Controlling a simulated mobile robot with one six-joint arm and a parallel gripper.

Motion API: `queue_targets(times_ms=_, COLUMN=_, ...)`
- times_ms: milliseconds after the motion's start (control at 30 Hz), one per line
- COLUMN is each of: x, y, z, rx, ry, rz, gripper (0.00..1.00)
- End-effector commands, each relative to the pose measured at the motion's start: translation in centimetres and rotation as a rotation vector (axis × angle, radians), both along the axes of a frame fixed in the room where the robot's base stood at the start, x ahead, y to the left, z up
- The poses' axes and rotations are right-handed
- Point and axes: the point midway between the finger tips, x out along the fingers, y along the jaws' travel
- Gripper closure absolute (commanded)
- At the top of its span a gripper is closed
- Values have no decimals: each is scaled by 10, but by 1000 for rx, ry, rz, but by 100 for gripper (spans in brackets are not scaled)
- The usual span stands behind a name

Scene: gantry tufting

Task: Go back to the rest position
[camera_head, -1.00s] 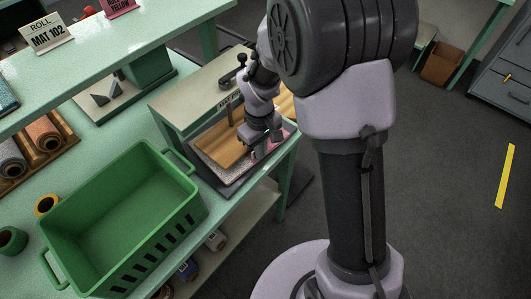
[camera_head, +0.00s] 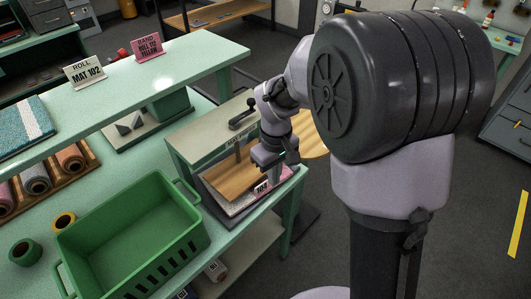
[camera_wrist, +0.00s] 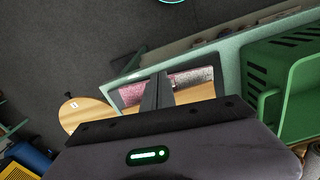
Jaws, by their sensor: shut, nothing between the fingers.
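My gripper (camera_head: 264,167) hangs over the near end of the small press-like stand (camera_head: 208,130) on the green bench. In the wrist view my gripper (camera_wrist: 159,76) has its two dark fingers together with nothing between them. Below the fingers is a framed tray (camera_wrist: 122,97) with a pink patch (camera_wrist: 146,91) and a grey speckled patch (camera_wrist: 192,77). In the head view part of this is hidden by the gripper and the stand's top.
An empty green crate (camera_head: 163,183) stands on the bench, left of the stand. Rolls (camera_head: 70,158) lie behind it. A raised shelf carries a MAT 102 sign (camera_head: 85,71), a pink sign (camera_head: 148,47) and a blue mat (camera_head: 22,127). Open floor (camera_head: 470,215) lies to the right.

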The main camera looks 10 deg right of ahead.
Motion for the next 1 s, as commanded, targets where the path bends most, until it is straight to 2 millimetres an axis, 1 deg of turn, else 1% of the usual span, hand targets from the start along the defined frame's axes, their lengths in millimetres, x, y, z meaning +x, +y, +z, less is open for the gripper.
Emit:
queue_targets(times_ms=67, x=-1, y=0, z=1, rx=2, ry=-4, rz=-6, gripper=100)
queue_targets(times_ms=133, x=-8, y=-1, z=14, rx=15, ry=-33, rz=-53, gripper=100)
queue_targets(times_ms=167, x=-14, y=-1, z=24, rx=25, ry=-56, rz=-91, gripper=100)
queue_targets(times_ms=200, x=-27, y=-2, z=40, rx=45, ry=-95, rz=-159, gripper=100)
queue_targets(times_ms=267, x=-53, y=-4, z=64, rx=89, ry=-160, rz=-287, gripper=100)
queue_targets(times_ms=300, x=-74, y=-4, z=77, rx=124, ry=-204, rz=-375, gripper=100)
queue_targets(times_ms=333, x=-89, y=-4, z=85, rx=153, ry=-234, rz=-439, gripper=100)
queue_targets(times_ms=400, x=-123, y=-3, z=96, rx=221, ry=-296, rz=-575, gripper=100)
queue_targets(times_ms=500, x=-160, y=-1, z=99, rx=308, ry=-360, rz=-723, gripper=100)
queue_targets(times_ms=600, x=-181, y=1, z=97, rx=366, ry=-393, rz=-812, gripper=100)
queue_targets(times_ms=700, x=-189, y=2, z=97, rx=389, ry=-403, rz=-846, gripper=100)
queue_targets(times_ms=1000, x=-189, y=3, z=99, rx=390, ry=-404, rz=-847, gripper=100)
